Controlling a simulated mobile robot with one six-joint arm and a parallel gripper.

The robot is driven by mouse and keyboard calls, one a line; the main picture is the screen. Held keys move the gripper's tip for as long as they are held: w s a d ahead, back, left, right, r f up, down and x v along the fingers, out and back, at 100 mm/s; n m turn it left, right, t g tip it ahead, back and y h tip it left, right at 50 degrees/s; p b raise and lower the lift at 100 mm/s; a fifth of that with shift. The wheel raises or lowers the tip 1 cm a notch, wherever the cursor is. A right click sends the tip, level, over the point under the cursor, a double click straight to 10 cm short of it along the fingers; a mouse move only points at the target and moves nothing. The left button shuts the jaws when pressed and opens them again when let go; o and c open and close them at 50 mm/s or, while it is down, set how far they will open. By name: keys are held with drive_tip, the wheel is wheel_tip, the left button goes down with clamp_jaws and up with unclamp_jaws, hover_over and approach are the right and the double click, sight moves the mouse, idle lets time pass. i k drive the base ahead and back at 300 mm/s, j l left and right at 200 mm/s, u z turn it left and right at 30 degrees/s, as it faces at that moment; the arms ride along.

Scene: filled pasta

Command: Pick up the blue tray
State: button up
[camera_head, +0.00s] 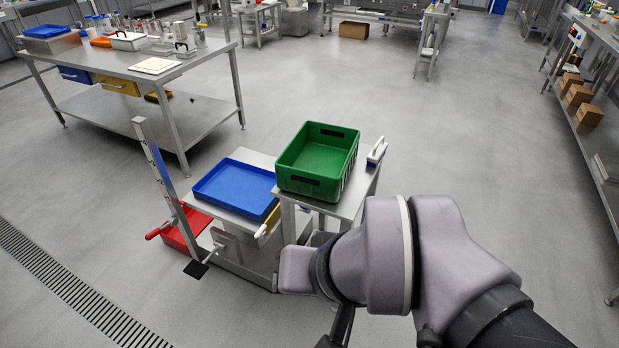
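The blue tray (236,188) is shallow, rectangular and seems empty. It lies flat on the metal top of a low stand left of centre. A deeper green crate (318,160) stands just to its right on a slightly higher metal surface. My purple-grey arm links cover the lower right of the picture, in front of and to the right of the tray. I cannot make out my gripper's fingers. No part of my arm touches the tray in this view.
A metal upright (166,185) stands at the tray's left, with a red bin (187,231) below. A white-handled item (377,151) lies right of the green crate. A metal worktable (130,62) stands behind left, shelves (600,110) at far right. Open grey floor surrounds the stand.

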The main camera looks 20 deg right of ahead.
sight(244, 188)
drive_tip(key=i+u, duration=0.25)
drive_tip(key=i, duration=0.35)
drive_tip(key=i+l+u, duration=0.1)
drive_tip(key=i+u, duration=0.15)
drive_tip(key=i, duration=0.35)
drive_tip(key=i+l+u, duration=0.2)
drive_tip(key=i, duration=0.4)
